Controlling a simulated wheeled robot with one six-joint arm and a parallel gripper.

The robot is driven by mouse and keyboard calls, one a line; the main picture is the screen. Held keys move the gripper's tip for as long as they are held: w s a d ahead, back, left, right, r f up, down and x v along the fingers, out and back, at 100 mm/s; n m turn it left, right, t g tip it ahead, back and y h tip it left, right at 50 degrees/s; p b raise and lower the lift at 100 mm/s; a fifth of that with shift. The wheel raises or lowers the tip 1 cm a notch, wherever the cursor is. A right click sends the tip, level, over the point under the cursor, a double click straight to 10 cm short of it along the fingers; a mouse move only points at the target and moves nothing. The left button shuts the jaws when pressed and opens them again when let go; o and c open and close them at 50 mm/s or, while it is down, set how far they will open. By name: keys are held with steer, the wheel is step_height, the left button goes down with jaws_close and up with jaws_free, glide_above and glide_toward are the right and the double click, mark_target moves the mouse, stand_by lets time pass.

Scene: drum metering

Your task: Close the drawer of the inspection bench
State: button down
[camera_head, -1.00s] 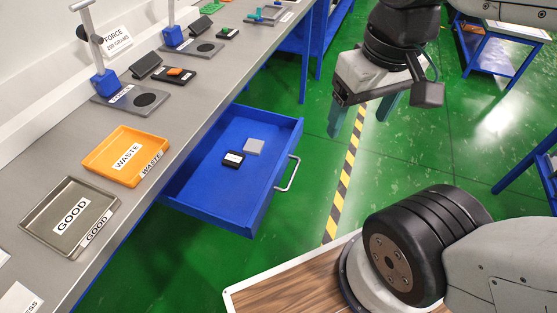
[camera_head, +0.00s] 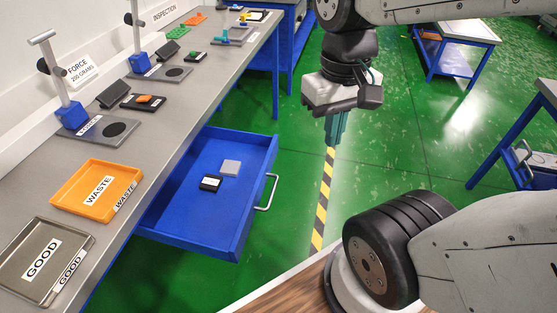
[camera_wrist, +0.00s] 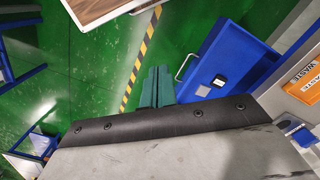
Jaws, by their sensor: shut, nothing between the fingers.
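The blue drawer (camera_head: 205,222) of the inspection bench (camera_head: 150,140) stands pulled out over the green floor, with a silver bar handle (camera_head: 267,192) on its front. Inside lie a black labelled block (camera_head: 210,183) and a grey square block (camera_head: 230,167). My gripper (camera_head: 334,140) is to the right of the drawer in the head view, apart from the handle, fingers pointing down, shut and empty. In the wrist view the teal fingers (camera_wrist: 157,80) lie together, with the drawer (camera_wrist: 225,48) and its handle (camera_wrist: 185,66) to their right.
On the bench top are an orange WASTE tray (camera_head: 72,205), a grey GOOD tray (camera_head: 22,285) and force gauge stands (camera_head: 70,112). A yellow-black floor stripe (camera_head: 321,200) runs right of the drawer. Blue tables (camera_head: 445,60) stand at the right.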

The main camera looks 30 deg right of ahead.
steer(key=w+d+f+m+g+y, duration=0.4)
steer(key=w+f+m+y, duration=0.2)
steer(key=f, duration=0.4)
steer(key=m+t+y, duration=0.7)
steer(key=m+t, duration=1)
steer(key=m, duration=0.2)
glide_toward(277, 148)
steer(key=x, duration=0.7)
steer(key=shift+s+a+r, duration=0.25)
